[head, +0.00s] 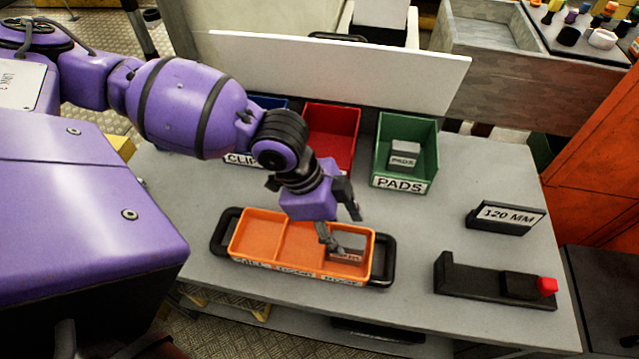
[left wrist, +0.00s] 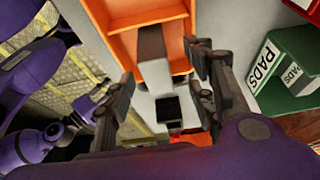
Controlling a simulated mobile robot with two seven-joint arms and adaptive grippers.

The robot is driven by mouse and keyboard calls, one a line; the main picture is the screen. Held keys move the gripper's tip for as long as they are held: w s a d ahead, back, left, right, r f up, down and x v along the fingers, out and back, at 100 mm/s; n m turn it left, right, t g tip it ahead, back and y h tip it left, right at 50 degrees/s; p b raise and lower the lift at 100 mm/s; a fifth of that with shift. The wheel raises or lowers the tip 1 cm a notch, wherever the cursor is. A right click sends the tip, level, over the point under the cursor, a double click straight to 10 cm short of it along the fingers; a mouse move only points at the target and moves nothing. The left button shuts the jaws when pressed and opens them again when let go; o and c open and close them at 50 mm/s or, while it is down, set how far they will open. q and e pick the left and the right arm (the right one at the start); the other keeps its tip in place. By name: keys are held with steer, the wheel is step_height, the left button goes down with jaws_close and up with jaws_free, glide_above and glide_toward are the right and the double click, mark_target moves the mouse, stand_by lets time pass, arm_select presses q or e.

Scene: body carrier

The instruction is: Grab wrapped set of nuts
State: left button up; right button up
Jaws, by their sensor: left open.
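The orange tray (head: 277,242) with three compartments sits on the grey table, between two black handles. A small grey labelled pack (head: 347,253), seemingly the wrapped set of nuts, is in its right compartment; the label is too small to read surely. My left gripper (head: 338,224) is open and comes down over that compartment, partly hiding the pack. In the left wrist view the open fingers (left wrist: 160,92) are spread with a grey block (left wrist: 153,65), likely the pack, between and beyond them, by the orange tray wall (left wrist: 128,17). My right gripper is not in view.
Behind stand a red bin (head: 333,118) and a green PADS bin (head: 409,130) holding a box; a blue bin is partly hidden by my arm. At right are a 120 MM block (head: 505,217) and a black fixture with a red end (head: 500,283). A white panel (head: 340,62) rises behind.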

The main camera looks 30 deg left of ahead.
mark_target(348, 246)
arm_select(q)
steer(key=x, duration=0.6)
steer(key=shift+s+d+f, duration=0.15)
steer(key=shift+s, duration=0.05)
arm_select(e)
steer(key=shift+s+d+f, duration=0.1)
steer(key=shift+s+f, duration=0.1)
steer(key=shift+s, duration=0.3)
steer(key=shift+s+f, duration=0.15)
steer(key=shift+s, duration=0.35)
arm_select(q)
steer(key=shift+c, duration=0.4)
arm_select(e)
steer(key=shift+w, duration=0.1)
arm_select(q)
steer(key=c, duration=0.8)
jaws_close()
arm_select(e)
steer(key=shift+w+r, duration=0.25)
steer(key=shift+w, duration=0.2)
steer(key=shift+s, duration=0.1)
